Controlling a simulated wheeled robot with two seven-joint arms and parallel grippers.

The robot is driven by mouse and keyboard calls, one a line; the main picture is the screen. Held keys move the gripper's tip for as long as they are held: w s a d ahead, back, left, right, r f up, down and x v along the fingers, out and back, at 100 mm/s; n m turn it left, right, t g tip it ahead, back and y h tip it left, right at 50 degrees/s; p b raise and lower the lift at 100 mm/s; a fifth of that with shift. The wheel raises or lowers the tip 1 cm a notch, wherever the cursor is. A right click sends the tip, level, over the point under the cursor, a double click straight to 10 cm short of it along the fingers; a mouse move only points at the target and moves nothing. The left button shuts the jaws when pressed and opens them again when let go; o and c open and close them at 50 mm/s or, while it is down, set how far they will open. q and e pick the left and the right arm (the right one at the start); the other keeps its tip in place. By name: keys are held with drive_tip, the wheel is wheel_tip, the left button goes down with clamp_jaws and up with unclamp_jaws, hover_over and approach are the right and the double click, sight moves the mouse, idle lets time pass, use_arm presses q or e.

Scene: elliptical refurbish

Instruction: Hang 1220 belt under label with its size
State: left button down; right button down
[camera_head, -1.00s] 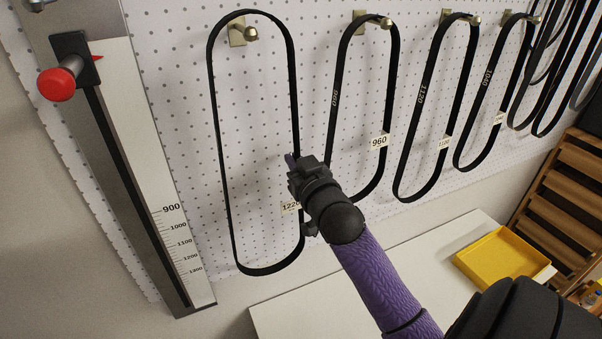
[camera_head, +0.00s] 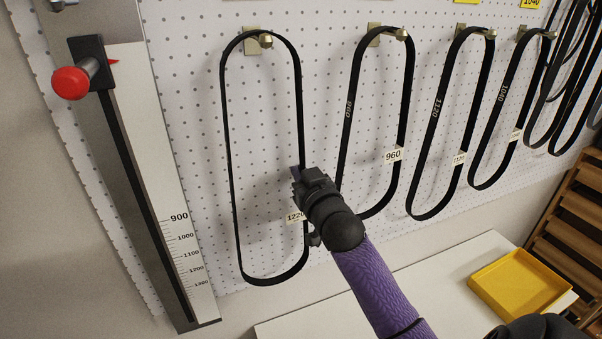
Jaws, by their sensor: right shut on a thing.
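The black 1220 belt (camera_head: 228,160) is a long upright loop at the leftmost brass hook (camera_head: 265,41). Its top curve sits close around the hook; whether it bears on the hook is hard to tell. Its white tag (camera_head: 295,217) reads 1220 and is partly covered by my gripper. My right gripper (camera_head: 298,178) is shut on the belt's right side, about midway down; its fingertips are mostly hidden behind the wrist. The size label above this hook is cut off by the picture's top edge.
The 960 belt (camera_head: 348,120), 1120 belt (camera_head: 436,110) and 1040 belt (camera_head: 501,100) hang to the right, with more belts beyond. A measuring scale with a red knob (camera_head: 71,83) stands left. A yellow tray (camera_head: 520,285) lies on the white table (camera_head: 440,275) below.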

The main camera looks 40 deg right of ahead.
drive_tip(key=c, duration=0.7)
unclamp_jaws()
drive_tip(key=shift+s, duration=0.1)
drive_tip(key=b+v, duration=0.1)
drive_tip(key=v, duration=0.8)
drive_tip(key=shift+s+b, duration=0.3)
drive_tip(key=shift+s, duration=0.05)
drive_tip(key=shift+a+f, duration=0.15)
